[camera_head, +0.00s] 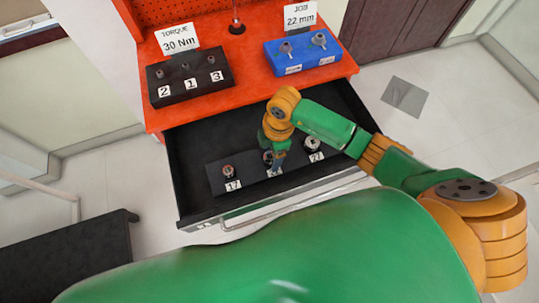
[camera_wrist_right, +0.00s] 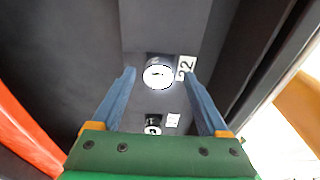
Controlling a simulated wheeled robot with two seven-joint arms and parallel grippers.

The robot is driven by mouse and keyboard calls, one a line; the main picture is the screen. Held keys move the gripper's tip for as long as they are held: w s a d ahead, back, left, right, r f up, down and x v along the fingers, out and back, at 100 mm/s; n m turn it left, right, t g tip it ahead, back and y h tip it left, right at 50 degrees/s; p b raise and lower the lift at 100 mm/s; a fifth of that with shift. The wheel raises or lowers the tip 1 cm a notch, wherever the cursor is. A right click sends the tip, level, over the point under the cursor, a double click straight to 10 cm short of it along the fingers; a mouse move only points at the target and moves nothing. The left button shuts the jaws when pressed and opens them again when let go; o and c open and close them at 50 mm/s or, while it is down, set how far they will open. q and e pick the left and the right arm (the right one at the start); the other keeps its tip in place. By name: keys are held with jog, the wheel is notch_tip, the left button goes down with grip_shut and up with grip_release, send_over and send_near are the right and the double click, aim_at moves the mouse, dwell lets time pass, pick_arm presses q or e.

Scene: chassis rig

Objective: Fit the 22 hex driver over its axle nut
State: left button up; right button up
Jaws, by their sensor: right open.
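The 22 hex driver (camera_head: 313,144) stands in the right slot of a dark holder (camera_head: 217,182) in the open drawer, beside its 22 label. In the right wrist view the 22 driver (camera_wrist_right: 158,75) is seen from above, between the fingertips in the picture. My right gripper (camera_head: 279,163) points down into the drawer over the middle driver (camera_head: 267,157), partly hiding it and its label. In the wrist view the gripper's blue fingers (camera_wrist_right: 160,73) are apart with nothing held.
A driver labelled 17 (camera_head: 229,171) stands at the holder's left. A black block (camera_head: 188,80) numbered 2, 1, 3 sits by a "TORQUE 30 Nm" sign (camera_head: 177,39). The orange bench (camera_head: 247,70) lies behind the black drawer (camera_head: 190,150); the drawer's side walls and front handle bound the space.

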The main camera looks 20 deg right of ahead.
jog(key=shift+w+f, duration=0.2)
jog(key=shift+f, duration=0.25)
grip_shut()
jog(key=shift+r, duration=0.1)
notch_tip(320, 180, up, 4)
jog(key=shift+f+p, duration=0.2)
jog(key=shift+p, duration=0.15)
jog(key=s+d+r, duration=0.1)
jog(key=s+r, duration=0.1)
jog(key=s, duration=0.1)
jog(key=s+d+r, duration=0.1)
jog(key=s+r, duration=0.2)
jog(key=s, duration=0.1)
jog(key=s+d+r, duration=0.1)
jog(key=s+r, duration=0.2)
jog(key=s, duration=0.1)
jog(key=shift+s+d+r, duration=0.15)
jog(key=shift+s+d, duration=0.1)
jog(key=p, duration=0.1)
jog(key=s+p, duration=0.1)
jog(key=p, duration=0.1)
jog(key=s+r+p, duration=0.1)
jog(key=p, duration=0.1)
jog(key=shift+d, duration=0.25)
